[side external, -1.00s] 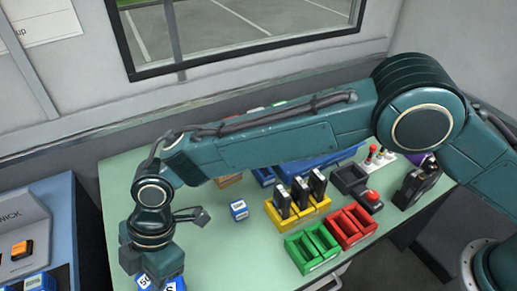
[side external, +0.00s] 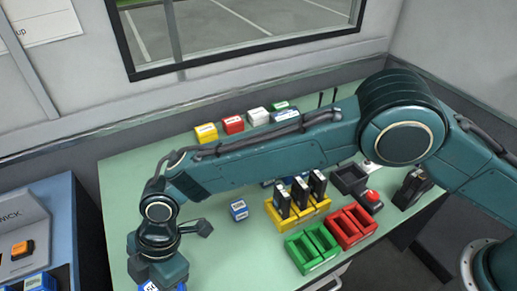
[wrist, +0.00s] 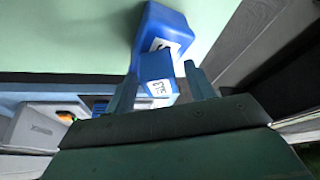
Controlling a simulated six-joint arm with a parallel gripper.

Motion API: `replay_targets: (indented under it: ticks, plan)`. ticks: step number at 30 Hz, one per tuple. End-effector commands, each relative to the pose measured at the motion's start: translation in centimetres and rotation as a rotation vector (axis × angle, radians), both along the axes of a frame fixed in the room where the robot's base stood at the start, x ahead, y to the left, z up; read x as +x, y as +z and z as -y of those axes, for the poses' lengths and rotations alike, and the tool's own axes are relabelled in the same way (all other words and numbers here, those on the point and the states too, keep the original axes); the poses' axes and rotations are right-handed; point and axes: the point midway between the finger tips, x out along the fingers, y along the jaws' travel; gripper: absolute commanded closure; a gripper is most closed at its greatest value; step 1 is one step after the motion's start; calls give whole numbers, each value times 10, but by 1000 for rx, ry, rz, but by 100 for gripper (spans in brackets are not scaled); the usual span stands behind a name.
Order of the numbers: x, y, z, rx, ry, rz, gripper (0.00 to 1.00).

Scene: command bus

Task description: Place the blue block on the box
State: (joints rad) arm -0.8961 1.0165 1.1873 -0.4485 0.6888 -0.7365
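In the wrist view, a small blue block (wrist: 157,72) with a white numbered label lies between the two fingers of my gripper (wrist: 161,88). The fingers are apart, and a gap shows between the block and the right finger. A larger blue box (wrist: 172,22) with a white label is right beyond the block; I cannot tell whether they touch. In the side view, my gripper (side external: 160,270) is low over the table's near left corner. It hides most of the blue pieces (side external: 148,286) beneath it.
Another blue block (side external: 238,210) stands mid-table. To its right are a yellow holder (side external: 283,222) with black items, green bins (side external: 312,248) and red bins (side external: 350,227). Yellow, red and white boxes (side external: 233,124) line the back. A blue console (side external: 55,220) stands left of the table.

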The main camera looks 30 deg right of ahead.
Motion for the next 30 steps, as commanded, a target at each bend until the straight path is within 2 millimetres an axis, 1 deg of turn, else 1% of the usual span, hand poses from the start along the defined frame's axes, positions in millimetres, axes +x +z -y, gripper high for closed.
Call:
replay_targets:
  ticks: [8, 14, 20, 30]
  plan:
    - [0, 2, 0, 0, 0, 0, 46]
    - [2, 13, 3, 0, 0, 1, 46]
    - [6, 37, 13, 1, -2, 1, 46]
    - [14, 88, 32, 2, -1, 2, 46]
